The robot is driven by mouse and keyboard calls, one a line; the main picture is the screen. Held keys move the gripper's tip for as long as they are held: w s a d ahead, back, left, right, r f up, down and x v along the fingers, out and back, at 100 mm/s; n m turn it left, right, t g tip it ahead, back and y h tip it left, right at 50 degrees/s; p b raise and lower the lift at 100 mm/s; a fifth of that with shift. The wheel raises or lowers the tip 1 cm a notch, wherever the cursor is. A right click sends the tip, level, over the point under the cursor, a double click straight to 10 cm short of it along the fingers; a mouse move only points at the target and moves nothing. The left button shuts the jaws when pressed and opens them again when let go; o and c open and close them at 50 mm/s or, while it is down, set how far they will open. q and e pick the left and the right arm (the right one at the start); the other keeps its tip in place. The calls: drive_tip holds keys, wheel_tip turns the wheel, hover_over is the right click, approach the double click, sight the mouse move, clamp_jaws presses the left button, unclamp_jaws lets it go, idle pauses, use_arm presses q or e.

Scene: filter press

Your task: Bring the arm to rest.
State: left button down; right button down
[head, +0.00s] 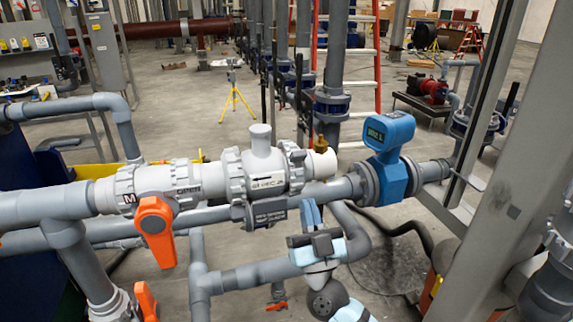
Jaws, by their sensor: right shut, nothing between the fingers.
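My right gripper (312,213) is in the lower middle of the head view, with its arm coming up from the bottom edge. Its fingers point up and are shut, with nothing between them. The fingertips show in front of the grey pipe, just right of a dark label plate (266,214) and below the pipe run. I cannot tell whether they touch the pipe. My left gripper is not in view.
A white valve (262,172) and a blue flow meter (390,150) sit on the pipe run. An orange valve handle (154,230) hangs at the left. A grey column (490,190) stands close on the right. Open floor (190,95) with a yellow tripod (235,95) lies behind.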

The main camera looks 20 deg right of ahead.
drive_tip(key=s+a+f+n+g+y, duration=0.1)
drive_tip(key=s+f+n+g+y, duration=0.25)
drive_tip(key=f, duration=0.65)
drive_tip(key=s+f+n+g+y, duration=0.15)
drive_tip(key=s+f+g, duration=0.35)
drive_tip(key=f, duration=0.6)
drive_tip(key=s+d+f+m+g+h+p, duration=0.1)
drive_tip(key=s+d+f+m+g+h, duration=0.1)
drive_tip(key=s+d+f+g, duration=0.2)
drive_tip(key=s+f+g, duration=0.3)
drive_tip(key=s+f, duration=0.5)
drive_tip(key=f, duration=0.3)
drive_tip(key=shift+s+d+f+h, duration=0.15)
drive_tip(key=shift+s+f+h, duration=0.15)
drive_tip(key=shift+h, duration=0.1)
drive_tip(key=shift+g, duration=0.25)
